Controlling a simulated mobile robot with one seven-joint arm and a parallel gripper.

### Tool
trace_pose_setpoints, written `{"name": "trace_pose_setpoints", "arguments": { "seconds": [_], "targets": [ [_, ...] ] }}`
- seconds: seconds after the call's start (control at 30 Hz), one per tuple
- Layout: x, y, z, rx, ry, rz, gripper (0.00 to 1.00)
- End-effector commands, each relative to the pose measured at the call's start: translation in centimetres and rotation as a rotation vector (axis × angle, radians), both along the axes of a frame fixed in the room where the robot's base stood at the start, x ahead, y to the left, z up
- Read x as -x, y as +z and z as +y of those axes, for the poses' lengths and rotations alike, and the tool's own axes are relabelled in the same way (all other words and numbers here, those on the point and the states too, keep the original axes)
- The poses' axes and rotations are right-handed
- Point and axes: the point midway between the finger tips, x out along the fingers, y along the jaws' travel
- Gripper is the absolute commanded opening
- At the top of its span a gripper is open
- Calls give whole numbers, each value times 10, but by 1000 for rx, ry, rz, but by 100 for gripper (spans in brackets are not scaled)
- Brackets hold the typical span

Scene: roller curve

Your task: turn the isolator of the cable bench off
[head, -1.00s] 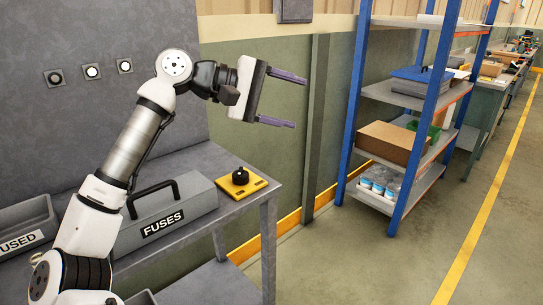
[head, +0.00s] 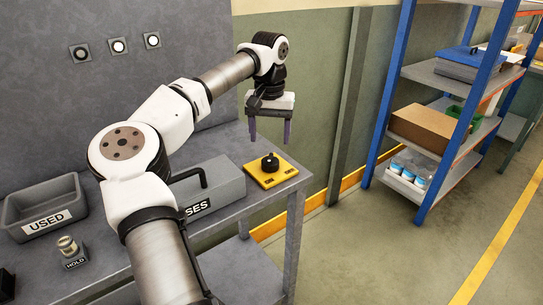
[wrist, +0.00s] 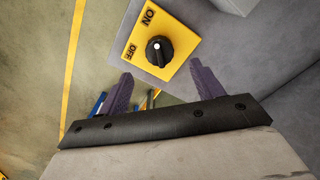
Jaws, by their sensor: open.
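The isolator is a yellow plate (head: 285,172) with a black round knob (head: 270,162), at the right end of the grey bench. In the wrist view the knob (wrist: 159,50) has a white mark, and the plate (wrist: 178,30) carries the words ON and OFF. I cannot tell for sure which word the mark points at. My gripper (head: 269,132) points down above the knob, open and empty. In the wrist view its two purple fingers (wrist: 160,70) stand apart, with the knob showing beyond the gap between them.
The grey FUSES box (head: 225,180) with its handle stands left of the isolator, partly hidden by my arm. A USED tray (head: 75,190) and a HOLD holder (head: 72,255) are further left. A blue-framed shelf (head: 380,100) stands to the right, with open floor beyond.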

Motion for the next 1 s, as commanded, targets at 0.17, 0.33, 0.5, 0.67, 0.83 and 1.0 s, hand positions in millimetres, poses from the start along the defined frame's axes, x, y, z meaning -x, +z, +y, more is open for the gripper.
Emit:
{"name": "trace_pose_setpoints", "arguments": {
  "seconds": [0.17, 0.33, 0.5, 0.67, 0.83, 1.0],
  "targets": [
    [1, -37, 0, 2, -1, 3, 66],
    [0, -62, -1, 3, 1, 1, 66],
    [0, -74, -1, 3, 1, -1, 66],
    [0, -77, -1, 3, 1, -1, 66],
    [0, -76, -1, 3, 1, -1, 62],
    [0, -76, -1, 3, 1, -1, 40]
  ]
}}
